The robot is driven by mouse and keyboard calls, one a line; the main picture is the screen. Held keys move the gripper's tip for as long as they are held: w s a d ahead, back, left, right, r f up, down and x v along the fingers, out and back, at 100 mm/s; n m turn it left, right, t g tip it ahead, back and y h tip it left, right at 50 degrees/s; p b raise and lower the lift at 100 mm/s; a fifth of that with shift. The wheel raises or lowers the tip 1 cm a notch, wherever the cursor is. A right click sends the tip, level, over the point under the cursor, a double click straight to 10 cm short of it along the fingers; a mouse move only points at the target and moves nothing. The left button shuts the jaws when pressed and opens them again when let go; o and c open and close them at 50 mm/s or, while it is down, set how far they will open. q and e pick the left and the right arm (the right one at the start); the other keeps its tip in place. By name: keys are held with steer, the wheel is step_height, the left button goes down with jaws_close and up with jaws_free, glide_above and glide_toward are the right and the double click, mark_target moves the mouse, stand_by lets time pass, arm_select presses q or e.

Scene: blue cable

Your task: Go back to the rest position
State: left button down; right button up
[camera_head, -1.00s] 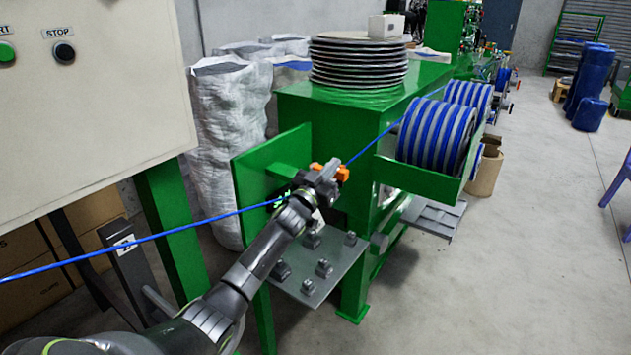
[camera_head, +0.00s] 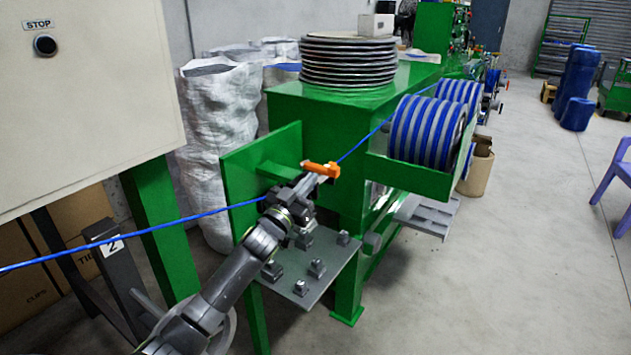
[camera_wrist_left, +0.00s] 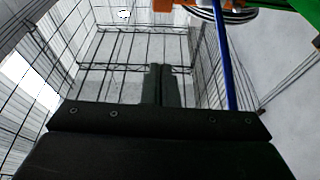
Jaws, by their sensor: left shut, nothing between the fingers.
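My left gripper (camera_head: 314,181) is in the middle of the head view, just below an orange part (camera_head: 322,169) on the green machine. Its fingers are shut with nothing between them; they also show shut and empty in the left wrist view (camera_wrist_left: 160,85). The blue cable (camera_head: 130,235) runs from the left edge, passes behind the gripper and continues up right to the blue-and-grey striped spools (camera_head: 428,132). In the wrist view the cable (camera_wrist_left: 223,60) passes to the right of the fingers, apart from them in the picture. My right gripper is not in view.
A green upright plate (camera_head: 240,180) stands just left of the gripper. A grey bracket plate (camera_head: 325,265) with several blocks lies below it. A control box (camera_head: 90,110) with a stop button hangs at the left. Open floor (camera_head: 500,270) lies to the right.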

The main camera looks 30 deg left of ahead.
arm_select(q)
steer(key=s+d+f+n+g+y, duration=0.3)
steer(key=s+f+g, duration=0.6)
steer(key=s+f, duration=1.15)
steer(key=s+d+f+g, duration=0.25)
steer(key=s+g, duration=0.25)
steer(key=s, duration=0.8)
steer(key=s+d+f+g, duration=0.2)
steer(key=s+f+g, duration=0.15)
steer(key=s, duration=0.85)
step_height(320, 180, down, 23)
steer(key=a+g, duration=0.2)
steer(key=s+d+f+g, duration=0.1)
steer(key=s+f, duration=1.3)
steer(key=f, duration=0.3)
steer(key=shift+s+m, duration=0.25)
steer(key=shift+m, duration=0.15)
